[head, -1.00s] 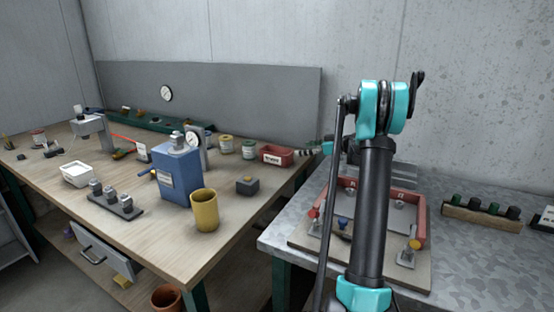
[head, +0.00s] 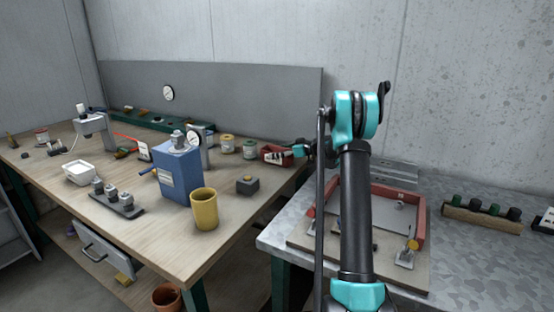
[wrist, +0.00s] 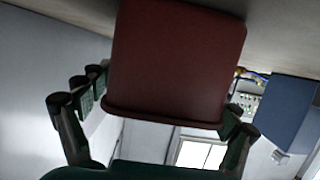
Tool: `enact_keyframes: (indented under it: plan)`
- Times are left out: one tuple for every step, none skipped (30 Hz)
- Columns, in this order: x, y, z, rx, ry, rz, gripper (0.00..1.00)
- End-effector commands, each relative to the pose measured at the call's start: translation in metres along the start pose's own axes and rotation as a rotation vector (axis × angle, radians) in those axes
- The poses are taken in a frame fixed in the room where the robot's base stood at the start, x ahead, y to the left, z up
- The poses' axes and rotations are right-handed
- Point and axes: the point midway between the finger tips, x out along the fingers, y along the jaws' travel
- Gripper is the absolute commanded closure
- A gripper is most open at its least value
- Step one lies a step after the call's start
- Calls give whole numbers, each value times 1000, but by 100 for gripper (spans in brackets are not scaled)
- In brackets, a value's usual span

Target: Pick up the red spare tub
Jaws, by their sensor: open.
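The red spare tub (head: 270,150) stands near the far right corner of the wooden bench in the head view. My gripper (head: 288,153) is at its right side there and partly covers it. In the wrist view the tub (wrist: 178,60) fills the upper middle, its rim edge towards the gripper. My gripper's fingers (wrist: 165,100) are open, one set left of the tub and one at its lower right. I cannot tell whether they touch it. The tub's label is mostly hidden in the head view.
A blue box (head: 178,175), a yellow cup (head: 204,209) and a small grey block (head: 248,185) stand nearer. The metal table (head: 465,245) is at right, with a red-framed fixture (head: 420,222) under my arm.

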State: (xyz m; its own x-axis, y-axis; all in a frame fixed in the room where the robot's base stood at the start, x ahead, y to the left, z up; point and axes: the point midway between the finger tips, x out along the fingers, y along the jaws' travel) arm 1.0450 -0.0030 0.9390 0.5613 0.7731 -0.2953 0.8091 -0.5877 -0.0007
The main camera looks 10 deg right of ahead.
Motion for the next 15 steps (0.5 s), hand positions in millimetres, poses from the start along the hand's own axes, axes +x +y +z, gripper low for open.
enact_keyframes:
  plan:
    - [6, 0, 0, 0, 0, -2, 11]
    - [7, 0, 0, 0, 0, -1, 11]
    - [8, 0, 0, 0, 0, -1, 11]
    - [8, 0, 0, 0, 0, 0, 11]
    - [8, 0, 0, 0, 0, 0, 11]
    - [8, 0, 0, 0, 0, 0, 11]
    - [8, 0, 0, 0, 0, 0, 11]
    - [8, 0, 0, 0, 0, 0, 11]
    - [8, 0, 0, 0, 0, 0, 14]
    - [8, 0, 0, 0, 0, 0, 17]
    - [8, 0, 0, 0, 0, 0, 21]
    - [8, 0, 0, 0, 0, 0, 26]
    - [8, 0, 0, 0, 0, 0, 30]
    - [8, 0, 0, 0, 0, 0, 34]
    - [8, 0, 0, 0, 0, 0, 38]
